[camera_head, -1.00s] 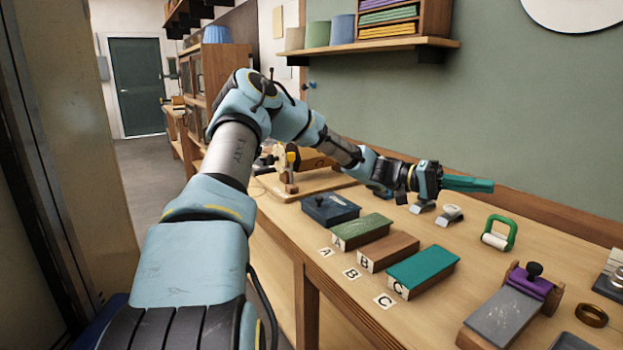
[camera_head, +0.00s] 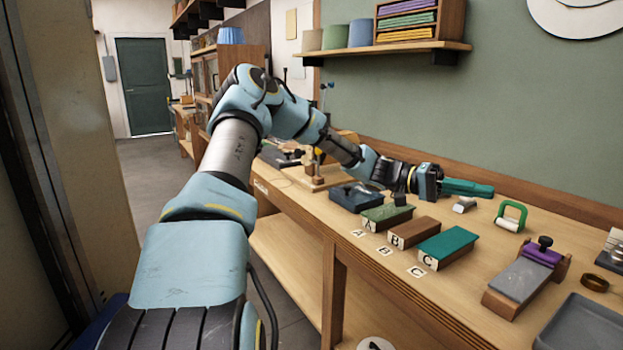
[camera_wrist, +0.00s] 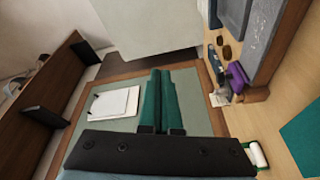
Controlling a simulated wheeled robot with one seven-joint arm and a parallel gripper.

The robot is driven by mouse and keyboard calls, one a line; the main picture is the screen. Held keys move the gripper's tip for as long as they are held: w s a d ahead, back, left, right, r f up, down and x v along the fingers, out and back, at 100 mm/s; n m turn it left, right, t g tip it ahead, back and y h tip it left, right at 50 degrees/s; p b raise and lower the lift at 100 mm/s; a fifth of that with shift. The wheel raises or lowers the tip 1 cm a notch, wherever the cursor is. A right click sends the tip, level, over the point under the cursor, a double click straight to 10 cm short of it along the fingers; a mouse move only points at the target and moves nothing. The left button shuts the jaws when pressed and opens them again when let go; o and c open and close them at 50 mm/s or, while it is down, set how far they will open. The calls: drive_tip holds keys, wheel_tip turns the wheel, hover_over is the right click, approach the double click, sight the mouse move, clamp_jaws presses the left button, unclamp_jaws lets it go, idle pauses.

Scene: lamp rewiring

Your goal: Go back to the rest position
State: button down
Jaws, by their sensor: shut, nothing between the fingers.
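My gripper (camera_head: 468,188) has green fingers and points to the right above the workbench (camera_head: 300,213), near the green wall. Its fingers are together with nothing between them. In the wrist view my gripper (camera_wrist: 160,98) also shows shut and empty, with the wall and shelf sideways around it. My arm reaches out over the bench from the left.
Blocks marked A (camera_head: 388,217), B (camera_head: 414,232) and C (camera_head: 446,247) lie in a row below my gripper. A dark blue box (camera_head: 354,196), a green-handled roller (camera_head: 511,216), a purple-topped tool (camera_head: 541,257) and a grey tray (camera_head: 585,332) are also on the bench. A shelf (camera_head: 385,52) hangs above.

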drive_tip(key=s+a+f+n+t+y+b, duration=0.1)
drive_tip(key=s+a+f+n+t+y, duration=0.2)
drive_tip(key=a+f, duration=0.45)
drive_tip(key=s+a+f+n+t+y+b, duration=0.1)
drive_tip(key=a+f+t+y, duration=0.2)
drive_tip(key=a+f+y, duration=0.4)
drive_tip(key=s+a+n+t+y+b, duration=0.2)
drive_tip(key=a+n+t+y, duration=0.2)
drive_tip(key=a, duration=2.1)
drive_tip(key=n+t, duration=0.2)
drive_tip(key=t, duration=0.1)
drive_tip(key=shift+a+f+n+t, duration=0.15)
drive_tip(key=shift+n+t, duration=0.15)
